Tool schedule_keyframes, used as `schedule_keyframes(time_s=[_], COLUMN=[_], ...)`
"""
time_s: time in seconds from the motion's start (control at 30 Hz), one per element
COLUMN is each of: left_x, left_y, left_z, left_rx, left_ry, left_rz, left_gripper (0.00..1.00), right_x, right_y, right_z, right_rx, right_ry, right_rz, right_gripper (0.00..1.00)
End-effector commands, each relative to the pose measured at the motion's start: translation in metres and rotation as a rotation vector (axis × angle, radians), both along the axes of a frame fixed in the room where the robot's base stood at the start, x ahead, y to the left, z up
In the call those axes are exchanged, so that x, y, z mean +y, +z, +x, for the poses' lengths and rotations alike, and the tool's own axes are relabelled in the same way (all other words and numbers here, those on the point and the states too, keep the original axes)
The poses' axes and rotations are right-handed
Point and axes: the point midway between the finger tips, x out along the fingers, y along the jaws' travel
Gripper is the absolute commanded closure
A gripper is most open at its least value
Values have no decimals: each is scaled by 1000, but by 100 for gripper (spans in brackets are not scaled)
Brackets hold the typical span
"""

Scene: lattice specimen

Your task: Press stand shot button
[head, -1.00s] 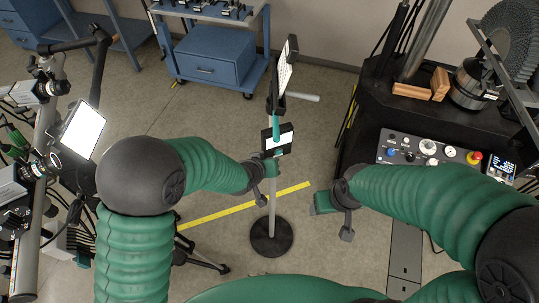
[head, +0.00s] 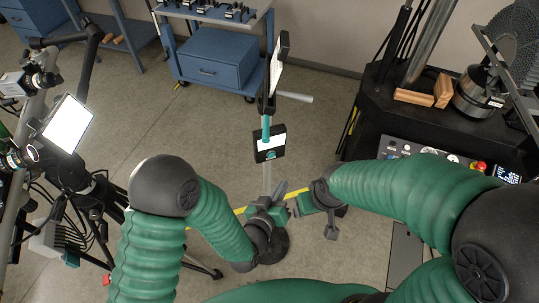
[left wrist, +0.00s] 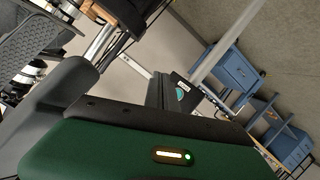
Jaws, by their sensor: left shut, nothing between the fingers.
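A slim stand rises from a dark round base (head: 273,246) in the middle of the head view. A small black box (head: 270,153) with a pale face and a teal mark sits on its pole. The box also shows in the left wrist view (left wrist: 184,94), with a round teal mark. I cannot make out a separate button. My left gripper (head: 283,190) is shut and empty, below the box and in front of the pole, apart from the box. My right gripper (head: 322,222) is to its right; its fingers are unclear.
A black bench with a control panel (head: 400,149) and a red knob stands at the right. A camera rig with a bright screen (head: 68,124) stands at the left. A blue cart (head: 212,62) is at the back. Floor is open around the stand.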

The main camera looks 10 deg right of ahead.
Motion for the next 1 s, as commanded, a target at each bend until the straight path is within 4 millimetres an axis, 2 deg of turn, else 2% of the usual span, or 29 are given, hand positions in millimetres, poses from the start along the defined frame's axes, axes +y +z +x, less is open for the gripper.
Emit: schedule_keyframes(time_s=[0.33, 0.5, 0.7, 1.0], left_x=[5, 8, 8, 8], left_y=[1, -1, 0, 0], left_z=[51, 70, 79, 79], left_rx=[-1, -2, 0, 0], left_ry=[3, 2, 2, 0], left_rz=[0, -2, -1, 0], left_gripper=[100, 100, 100, 100], right_x=[0, 0, 0, 0], right_y=[7, 1, 0, 0], right_z=[0, 0, 0, 0], right_rx=[0, 0, 0, 0], right_ry=[-1, -1, 0, -1], right_rz=[0, 0, 0, 0], right_gripper=[35, 35, 35, 35])
